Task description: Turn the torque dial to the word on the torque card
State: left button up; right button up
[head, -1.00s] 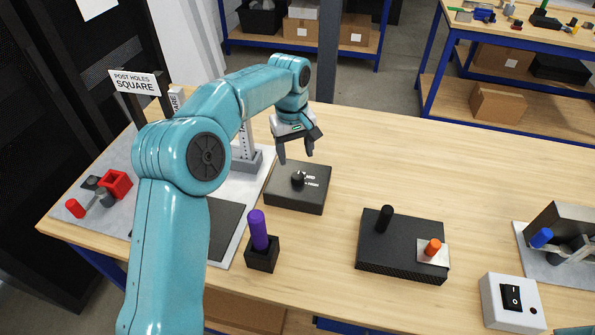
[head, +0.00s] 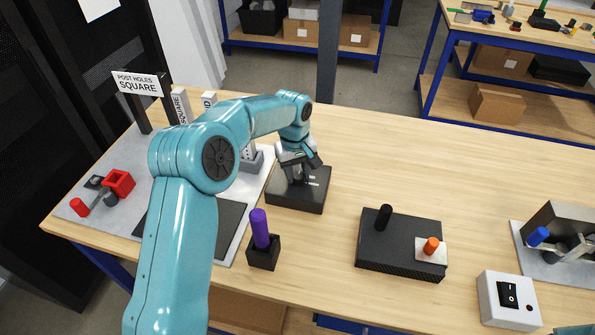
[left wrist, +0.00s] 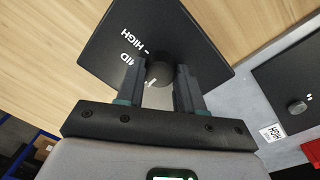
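The black torque dial box (head: 312,197) stands on the bench, and in the left wrist view its top (left wrist: 185,30) shows white words, MID and HIGH, partly covered. The round black dial knob (left wrist: 160,68) sits between the fingers of my left gripper (left wrist: 158,72). Its fingers stand close at both sides of the knob; whether they press on it cannot be told. In the head view my left gripper (head: 298,172) is down over the box. My right gripper is not in view.
A purple peg (head: 259,228) in a black holder stands in front of the box. A black box (head: 390,250) with a black post and an orange knob is to the right. A white switch box (head: 508,305) stands at front right. A POST HOLES SQUARE sign (head: 137,83) stands at left.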

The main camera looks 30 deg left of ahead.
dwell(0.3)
pick_arm(q)
jog(key=m, duration=0.4)
jog(key=m+p, duration=0.1)
jog(key=m, duration=0.3)
jog(key=shift+m, duration=0.3)
jog(key=m, duration=0.4)
jog(key=shift+w+m+g+p, duration=0.1)
jog(key=shift+m+g+p, duration=0.2)
jog(key=shift+d+m, duration=0.1)
jog(key=shift+m, duration=2.2)
jog(key=o, duration=1)
jog(key=shift+o, duration=0.2)
jog(key=shift+r, duration=0.1)
